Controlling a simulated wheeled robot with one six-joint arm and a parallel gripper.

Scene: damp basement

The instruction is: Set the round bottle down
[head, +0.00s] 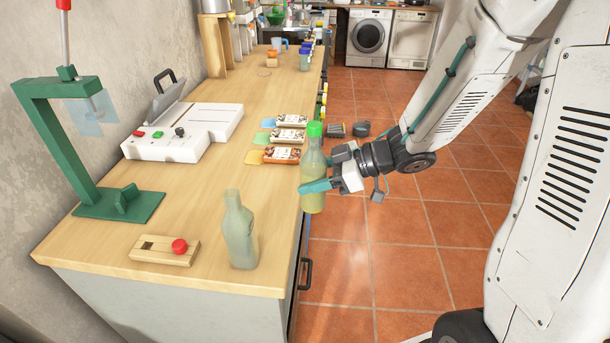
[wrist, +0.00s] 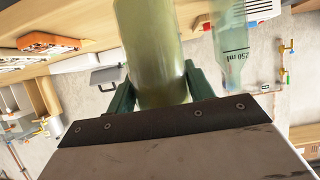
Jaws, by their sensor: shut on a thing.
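The round bottle (head: 313,160) has a green cap and pale yellow-green contents. My gripper (head: 320,184) is shut on its lower body and holds it upright at the right edge of the wooden worktop (head: 215,185). Whether its base touches anything cannot be told. In the wrist view the bottle (wrist: 155,45) fills the space between the two green fingers; its cap is out of frame. A second, flat-sided clear bottle (head: 239,232) without a cap stands at the near right corner of the worktop. It also shows in the wrist view (wrist: 231,45), with a 250 ml mark.
A wooden block with a red button (head: 180,246), a green press stand (head: 119,203) and a white sealing machine (head: 185,130) stand on the left. Several small labelled packs (head: 283,154) lie behind the held bottle. Bare worktop lies between the machine and the clear bottle.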

